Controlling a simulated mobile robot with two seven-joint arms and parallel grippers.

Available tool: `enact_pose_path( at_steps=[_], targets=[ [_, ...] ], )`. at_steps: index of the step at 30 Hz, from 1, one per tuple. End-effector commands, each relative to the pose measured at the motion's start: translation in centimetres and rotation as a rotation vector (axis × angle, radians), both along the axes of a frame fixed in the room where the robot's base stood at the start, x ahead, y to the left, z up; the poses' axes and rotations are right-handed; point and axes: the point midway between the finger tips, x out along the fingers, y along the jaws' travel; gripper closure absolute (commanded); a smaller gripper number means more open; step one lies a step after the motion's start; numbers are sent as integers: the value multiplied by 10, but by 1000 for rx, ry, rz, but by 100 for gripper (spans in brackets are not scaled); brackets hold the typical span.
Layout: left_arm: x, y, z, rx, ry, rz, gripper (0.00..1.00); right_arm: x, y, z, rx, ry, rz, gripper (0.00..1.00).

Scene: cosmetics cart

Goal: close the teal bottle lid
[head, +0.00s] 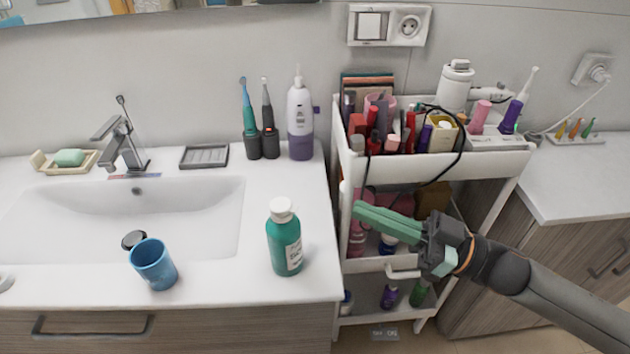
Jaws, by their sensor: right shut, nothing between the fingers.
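The teal bottle (284,248) stands upright on the white counter, right of the sink, with a white label facing right. Its white lid (281,210) sits on top of the neck; I cannot tell from here how tightly it is seated. My right gripper (358,211) reaches in from the right, its green fingers shut with nothing between them. Its tips point left, in front of the cart and apart from the bottle. My left gripper is not in view.
A blue cup (153,264) stands near the counter's front edge, left of the bottle. Electric toothbrushes (251,125) and a white-purple bottle (300,120) stand behind. The cart (430,169), full of cosmetics, stands right of the counter. The counter around the teal bottle is clear.

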Motion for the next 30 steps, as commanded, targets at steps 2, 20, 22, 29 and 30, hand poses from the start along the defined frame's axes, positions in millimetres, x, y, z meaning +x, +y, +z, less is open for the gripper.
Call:
enact_pose_path(
  at_steps=[2,20,22,29,30],
  targets=[
    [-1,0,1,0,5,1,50,2,4,2,5,9,2,100],
    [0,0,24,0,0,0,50,36,88,7,0,9,-1,100],
    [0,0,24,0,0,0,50,35,88,-1,2,8,0,100],
    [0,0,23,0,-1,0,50,35,86,-15,1,3,1,100],
    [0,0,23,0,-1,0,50,35,86,-16,1,2,1,100]
  ],
)
